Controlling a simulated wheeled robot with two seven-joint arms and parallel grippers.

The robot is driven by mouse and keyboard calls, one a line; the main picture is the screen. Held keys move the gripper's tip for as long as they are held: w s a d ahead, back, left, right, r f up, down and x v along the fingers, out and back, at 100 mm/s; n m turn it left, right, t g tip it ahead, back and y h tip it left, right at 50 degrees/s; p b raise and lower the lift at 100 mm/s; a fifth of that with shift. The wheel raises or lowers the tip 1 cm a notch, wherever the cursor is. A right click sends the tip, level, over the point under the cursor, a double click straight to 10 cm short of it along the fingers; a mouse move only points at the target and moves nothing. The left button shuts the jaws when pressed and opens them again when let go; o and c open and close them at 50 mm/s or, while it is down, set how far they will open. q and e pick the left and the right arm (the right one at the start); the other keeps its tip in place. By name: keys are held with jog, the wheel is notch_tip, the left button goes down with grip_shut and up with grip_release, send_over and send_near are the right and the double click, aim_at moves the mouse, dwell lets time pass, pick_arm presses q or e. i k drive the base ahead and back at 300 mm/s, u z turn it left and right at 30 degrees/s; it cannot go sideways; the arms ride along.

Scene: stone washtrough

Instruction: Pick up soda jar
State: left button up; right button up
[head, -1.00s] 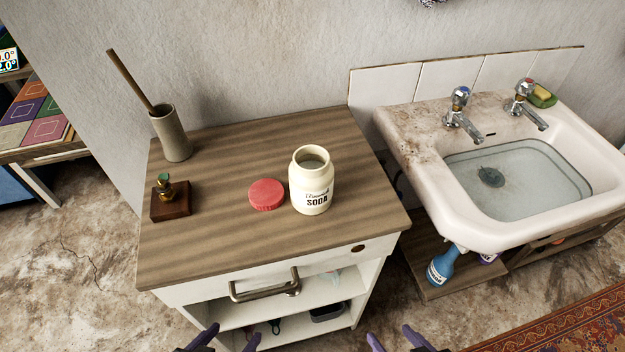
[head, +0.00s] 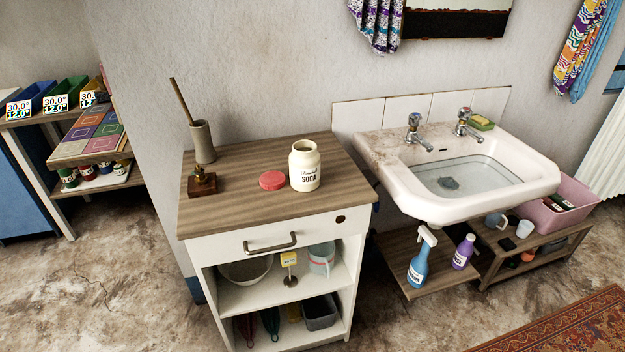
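The soda jar (head: 305,167) is cream-coloured with dark "SODA" lettering. It stands upright and open on the wooden top of the white cabinet (head: 225,250), towards its right side. A red lid (head: 272,180) lies flat on the top just left of the jar, apart from it. Neither of my grippers shows in the head view now.
A brush in a holder (head: 203,142) and a small brown block with a brass fitting (head: 202,182) stand on the cabinet's left. A filled sink (head: 400,180) is close on the right. A low shelf with a blue spray bottle (head: 419,262) sits below it. Bare floor lies left.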

aim_at(303, 159)
jog(key=z, duration=1.9)
jog(key=i, duration=1.25)
jog(key=u, duration=1)
